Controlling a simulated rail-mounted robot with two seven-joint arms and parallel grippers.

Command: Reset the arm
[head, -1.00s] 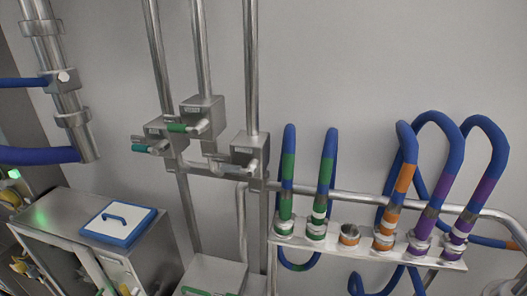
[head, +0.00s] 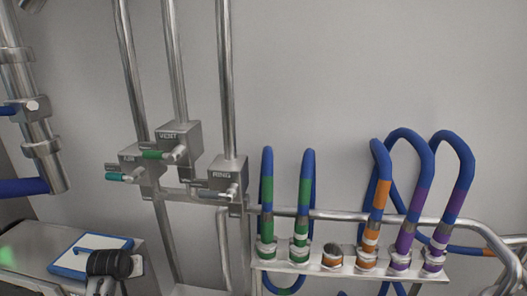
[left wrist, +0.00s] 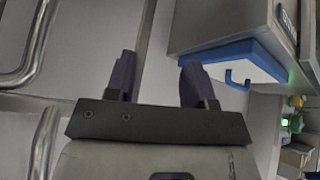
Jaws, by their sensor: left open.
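My left gripper (left wrist: 158,62) shows in the left wrist view with its two dark purple fingers apart and nothing between them. It hangs in front of pale grey panels, left of a metal cabinet (left wrist: 222,22). In the head view, a dark rounded part of my arm shows at the lower left, in front of the cabinet top; the fingers cannot be made out there. My right gripper is in neither view.
A white lid with a blue rim (head: 66,268) and handle lies on the cabinet; its blue edge (left wrist: 228,52) is near my left fingers. Pipes with valve blocks (head: 180,138) line the wall. A rack (head: 300,266) holds several colour-banded blue hoses at right.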

